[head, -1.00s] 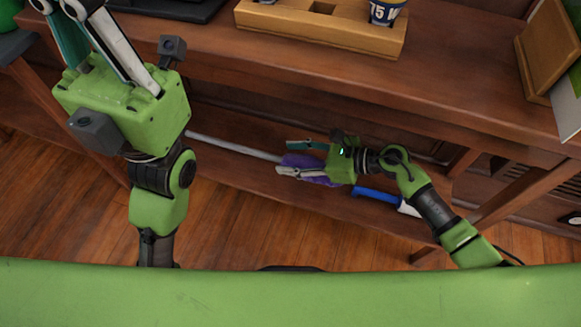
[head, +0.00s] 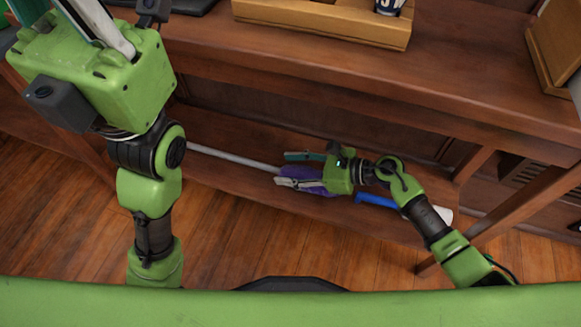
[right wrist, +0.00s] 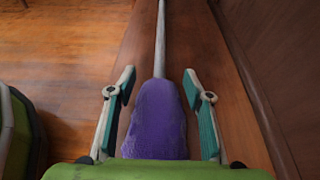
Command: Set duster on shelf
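The duster has a fluffy purple head (head: 318,187) and a long pale grey handle (head: 230,157). It lies along the lower wooden shelf (head: 225,182), and its head fills the lower middle of the right wrist view (right wrist: 157,120). My right gripper (head: 285,169) is at the purple head. In the right wrist view, its two teal-padded fingers are spread on either side of the head, with gaps showing. My left gripper (head: 75,12) is raised at the upper left, above the shelf; its fingertips are cut off by the frame.
A blue-handled item with a white end (head: 375,200) lies on the lower shelf beside my right gripper. Above is the tabletop (head: 350,75) with a wooden organiser (head: 320,25). A table leg (head: 505,215) stands to the right. Wood floor is clear in front.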

